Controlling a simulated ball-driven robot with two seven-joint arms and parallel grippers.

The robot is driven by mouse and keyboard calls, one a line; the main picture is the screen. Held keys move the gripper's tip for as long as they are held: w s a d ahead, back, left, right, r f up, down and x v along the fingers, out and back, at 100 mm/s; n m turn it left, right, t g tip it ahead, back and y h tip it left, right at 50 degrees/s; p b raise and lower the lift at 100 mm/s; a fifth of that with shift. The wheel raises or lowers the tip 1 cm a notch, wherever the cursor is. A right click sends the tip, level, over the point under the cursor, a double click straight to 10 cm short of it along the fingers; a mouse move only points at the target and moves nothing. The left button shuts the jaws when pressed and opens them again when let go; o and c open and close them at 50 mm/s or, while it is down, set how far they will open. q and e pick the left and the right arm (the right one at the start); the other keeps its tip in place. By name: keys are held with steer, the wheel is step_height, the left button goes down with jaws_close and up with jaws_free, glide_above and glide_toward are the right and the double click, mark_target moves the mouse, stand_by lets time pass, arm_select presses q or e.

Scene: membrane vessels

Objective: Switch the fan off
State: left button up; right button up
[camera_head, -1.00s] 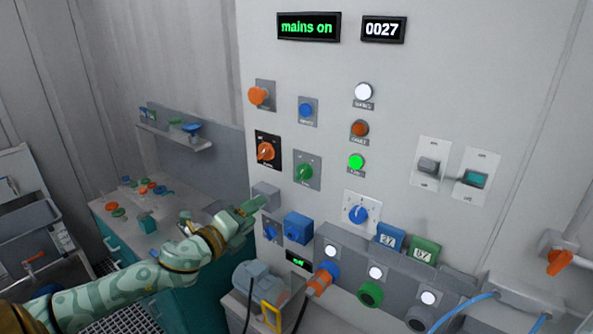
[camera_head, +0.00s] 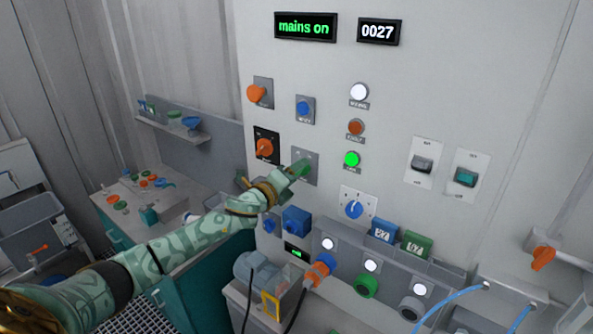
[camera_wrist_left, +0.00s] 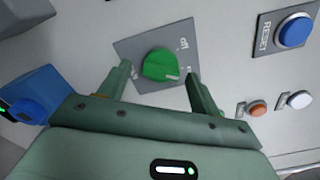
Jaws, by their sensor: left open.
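The green rotary knob (camera_wrist_left: 160,65) sits on a grey square plate (camera_wrist_left: 137,48) marked "off" at one side. Its white mark points to the lower right in the wrist view, away from the word "off". In the wrist view the open fingers of my left gripper (camera_wrist_left: 162,82) stand on either side of the knob, with gaps between. Whether the fingertips reach past the knob's face is hard to tell. My right gripper is in neither view.
A green lamp (camera_head: 352,159) is lit beside the plate. Blue boxes (camera_head: 297,220) stick out below. The display (camera_head: 305,27) reads "mains on".

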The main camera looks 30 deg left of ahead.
arm_select(q)
steer(key=shift+w, duration=0.55)
steer(key=shift+c, duration=0.3)
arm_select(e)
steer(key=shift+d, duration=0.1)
arm_select(q)
steer(key=c, duration=0.9)
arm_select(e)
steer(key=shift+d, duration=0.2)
arm_select(q)
steer(key=shift+n, duration=0.3)
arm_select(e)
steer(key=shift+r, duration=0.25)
arm_select(q)
steer(key=n+p, duration=0.5)
steer(key=n, duration=0.6)
steer(key=shift+r+p, duration=0.1)
steer(key=shift+p, duration=0.2)
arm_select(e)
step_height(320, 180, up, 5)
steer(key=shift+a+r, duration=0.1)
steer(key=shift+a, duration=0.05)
arm_select(q)
steer(key=shift+n, duration=0.3)
